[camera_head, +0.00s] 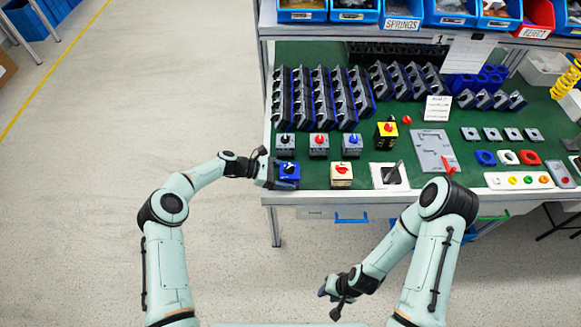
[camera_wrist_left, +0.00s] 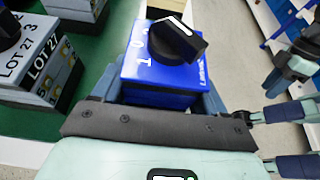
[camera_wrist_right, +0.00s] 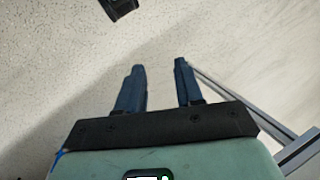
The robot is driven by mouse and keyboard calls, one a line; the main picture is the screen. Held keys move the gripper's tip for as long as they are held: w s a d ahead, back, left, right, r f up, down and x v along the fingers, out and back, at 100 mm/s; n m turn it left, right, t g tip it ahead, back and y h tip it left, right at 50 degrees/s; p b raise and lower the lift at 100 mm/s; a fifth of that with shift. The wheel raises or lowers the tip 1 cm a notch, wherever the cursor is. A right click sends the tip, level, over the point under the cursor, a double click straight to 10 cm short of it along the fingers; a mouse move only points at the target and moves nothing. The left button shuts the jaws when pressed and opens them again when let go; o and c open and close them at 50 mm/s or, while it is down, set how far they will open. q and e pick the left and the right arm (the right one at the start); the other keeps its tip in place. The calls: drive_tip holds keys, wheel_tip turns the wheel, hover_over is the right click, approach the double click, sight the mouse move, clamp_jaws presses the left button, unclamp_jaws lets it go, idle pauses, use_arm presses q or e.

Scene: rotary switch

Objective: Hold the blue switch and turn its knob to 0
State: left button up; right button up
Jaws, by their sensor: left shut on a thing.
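The blue switch (camera_head: 291,167) stands near the front left corner of the green table, a blue box with a black knob on top. In the left wrist view the blue switch (camera_wrist_left: 150,75) has white marks 1 and 0 beside its black knob (camera_wrist_left: 178,40). The knob has a white line, but which mark it points to is unclear. My left gripper (camera_head: 283,177) is shut on the blue switch's body, a finger at each side. My right gripper (camera_head: 329,303) is open and empty, low in front of the table; its two fingers are apart in the right wrist view (camera_wrist_right: 159,68).
Grey switches with black (camera_head: 285,140), red (camera_head: 319,140) and blue (camera_head: 352,140) knobs stand behind the blue switch. A cream box with a red knob (camera_head: 341,170) stands to its right, then a white plate with a black lever (camera_head: 377,181). Floor left of the table is clear.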

drive_tip(key=w+a+r+t, duration=0.15)
drive_tip(key=w+r, duration=0.25)
drive_tip(key=w, duration=0.8)
wheel_tip(320, 180, up, 27)
drive_tip(key=m+g+h, duration=0.1)
drive_tip(key=m+h, duration=0.3)
drive_tip(key=m, duration=0.1)
hover_over(290, 166)
drive_tip(key=shift+f, duration=4.55)
clamp_jaws()
